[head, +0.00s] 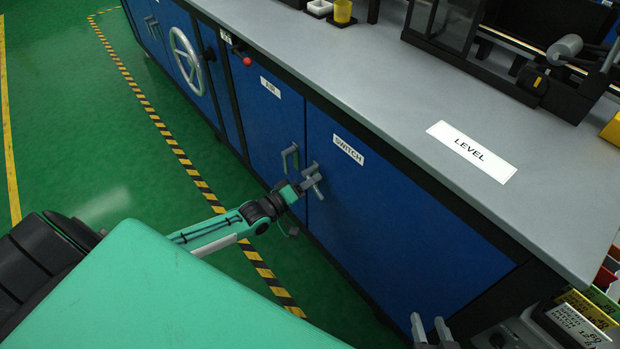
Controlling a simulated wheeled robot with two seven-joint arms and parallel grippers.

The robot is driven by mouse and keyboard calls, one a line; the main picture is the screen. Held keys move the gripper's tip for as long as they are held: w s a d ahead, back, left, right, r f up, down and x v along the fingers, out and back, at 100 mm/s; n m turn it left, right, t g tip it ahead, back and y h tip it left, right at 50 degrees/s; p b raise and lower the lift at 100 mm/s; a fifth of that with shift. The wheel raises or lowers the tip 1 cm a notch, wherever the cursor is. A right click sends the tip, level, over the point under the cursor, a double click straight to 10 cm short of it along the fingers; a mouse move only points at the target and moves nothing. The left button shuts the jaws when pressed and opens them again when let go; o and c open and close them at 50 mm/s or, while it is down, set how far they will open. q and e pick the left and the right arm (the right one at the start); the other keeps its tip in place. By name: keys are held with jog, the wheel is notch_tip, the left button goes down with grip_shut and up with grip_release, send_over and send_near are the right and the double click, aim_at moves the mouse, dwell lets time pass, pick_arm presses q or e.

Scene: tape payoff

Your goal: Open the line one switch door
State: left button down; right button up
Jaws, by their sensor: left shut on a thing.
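The switch door (400,225) is a blue panel on the front of the grey-topped bench, with a white SWITCH label (348,150) near its top. It looks flush with the bench front. My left gripper (313,180) is shut on the door's grey handle (310,169) at the door's left edge, and the fingers hide part of the handle. My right gripper (431,329) shows at the bottom edge in front of the bench, with its two fingers apart and nothing seen between them.
A blue door labelled AIR (269,120) with its own handle (288,158) adjoins on the left. A handwheel (186,61) is farther left. Yellow-black floor tape (190,165) runs along the bench. Label cards (578,322) stand at bottom right. Green floor is open at left.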

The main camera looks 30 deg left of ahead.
pick_arm(q)
jog(key=n, duration=0.2)
jog(key=shift+r+n, duration=0.3)
jog(key=shift+r, duration=0.1)
jog(key=shift+r+n+p, duration=0.2)
jog(key=shift+n+p, duration=0.15)
jog(key=shift+n, duration=0.75)
pick_arm(e)
jog(key=shift+s+d+f+g+h, duration=0.15)
jog(key=shift+d+g+h, duration=0.25)
jog(key=shift+d+g, duration=0.35)
jog(key=shift+d, duration=0.15)
pick_arm(q)
jog(key=shift+s, duration=0.1)
